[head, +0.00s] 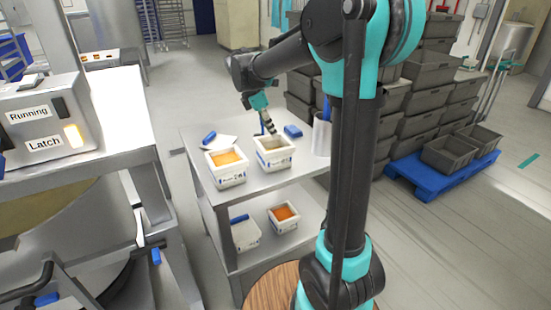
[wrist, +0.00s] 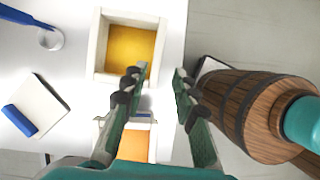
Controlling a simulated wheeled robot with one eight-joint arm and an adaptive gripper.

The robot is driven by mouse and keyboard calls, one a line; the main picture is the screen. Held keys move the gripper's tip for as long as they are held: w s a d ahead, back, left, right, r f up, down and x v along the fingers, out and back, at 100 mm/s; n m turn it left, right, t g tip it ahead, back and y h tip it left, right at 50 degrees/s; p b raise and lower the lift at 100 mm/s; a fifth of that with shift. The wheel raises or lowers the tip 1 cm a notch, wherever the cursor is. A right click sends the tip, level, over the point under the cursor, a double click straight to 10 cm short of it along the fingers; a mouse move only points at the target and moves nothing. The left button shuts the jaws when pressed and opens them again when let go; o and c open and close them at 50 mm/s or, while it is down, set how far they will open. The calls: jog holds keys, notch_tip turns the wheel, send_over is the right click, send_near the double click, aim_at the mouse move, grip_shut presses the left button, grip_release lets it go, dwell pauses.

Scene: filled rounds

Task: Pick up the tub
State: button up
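Two white square tubs stand side by side on the steel cart's top. The left tub (head: 226,176) has an orange filling; the right tub (head: 275,160) looks duller and brownish inside. A smaller white tub with orange filling (head: 284,225) is on the lower shelf. My gripper (head: 268,131) is above the back of the right tub. In the wrist view my gripper (wrist: 160,72) is open, with nothing between its fingers.
The cart top (head: 197,140) also holds blue-handled items (head: 293,131) and a grey cylindrical container (head: 321,136). A white piece with a blue edge (head: 243,232) is on the lower shelf. A machine (head: 42,125) stands left; stacked grey crates (head: 408,115) stand right.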

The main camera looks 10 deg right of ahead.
aim_at(280, 149)
jog(key=x, duration=1.1)
jog(key=shift+w+d+f, duration=0.15)
jog(key=shift+f, duration=0.2)
jog(key=shift+a+x, duration=0.15)
jog(key=shift+x, duration=0.75)
jog(key=shift+a+x, duration=0.15)
jog(key=shift+x, duration=0.75)
jog(key=shift+a+x, duration=0.2)
jog(key=shift+x, duration=0.7)
jog(key=shift+f, duration=0.2)
grip_shut()
